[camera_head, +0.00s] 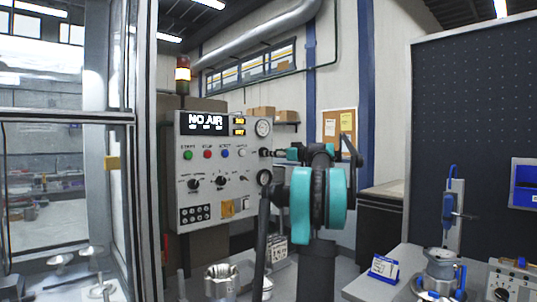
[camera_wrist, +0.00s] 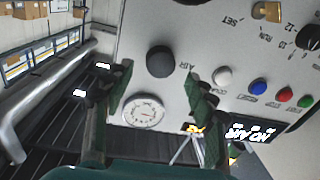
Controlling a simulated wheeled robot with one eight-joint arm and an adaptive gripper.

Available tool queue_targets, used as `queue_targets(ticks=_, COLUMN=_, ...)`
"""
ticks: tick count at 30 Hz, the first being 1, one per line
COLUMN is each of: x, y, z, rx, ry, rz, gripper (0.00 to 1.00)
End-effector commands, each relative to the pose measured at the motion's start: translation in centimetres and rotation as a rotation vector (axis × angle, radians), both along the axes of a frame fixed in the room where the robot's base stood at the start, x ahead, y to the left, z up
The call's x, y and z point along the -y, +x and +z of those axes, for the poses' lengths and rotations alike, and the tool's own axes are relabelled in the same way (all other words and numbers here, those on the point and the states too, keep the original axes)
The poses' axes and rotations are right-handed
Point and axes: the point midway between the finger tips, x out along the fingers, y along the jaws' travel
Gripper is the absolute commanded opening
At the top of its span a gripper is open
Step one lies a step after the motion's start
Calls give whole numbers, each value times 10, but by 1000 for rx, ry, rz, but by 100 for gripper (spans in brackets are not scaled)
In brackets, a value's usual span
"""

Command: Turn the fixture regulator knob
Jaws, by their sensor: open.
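A round black knob (camera_wrist: 160,62) stands out from the light grey control panel (camera_wrist: 225,45) in the wrist view, beside the printed word AIR. My gripper (camera_wrist: 157,76) is open, with one finger on each side of the knob's area. No contact between the fingers and the knob shows. In the head view, my gripper (camera_head: 277,153) is at the right edge of the panel (camera_head: 215,160), close to the dark knob (camera_head: 265,152), which is small and partly hard to make out there. A white round gauge (camera_wrist: 143,111) sits between the fingers in the wrist view.
Coloured buttons (camera_head: 208,154) and a display reading NO AIR (camera_head: 206,122) are on the panel, with other dark knobs (camera_head: 194,184). A glass-walled frame (camera_head: 143,150) stands at left. A workbench (camera_head: 375,285) with metal parts is at right.

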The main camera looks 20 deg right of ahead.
Motion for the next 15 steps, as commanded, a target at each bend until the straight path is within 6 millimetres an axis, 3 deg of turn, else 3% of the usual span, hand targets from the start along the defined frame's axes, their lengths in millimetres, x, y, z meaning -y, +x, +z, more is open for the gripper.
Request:
queue_targets(ticks=6, x=-12, y=26, z=0, rx=0, ry=0, rz=1, gripper=56)
queue_targets(ticks=15, x=-16, y=34, z=0, rx=0, ry=0, rz=0, gripper=56)
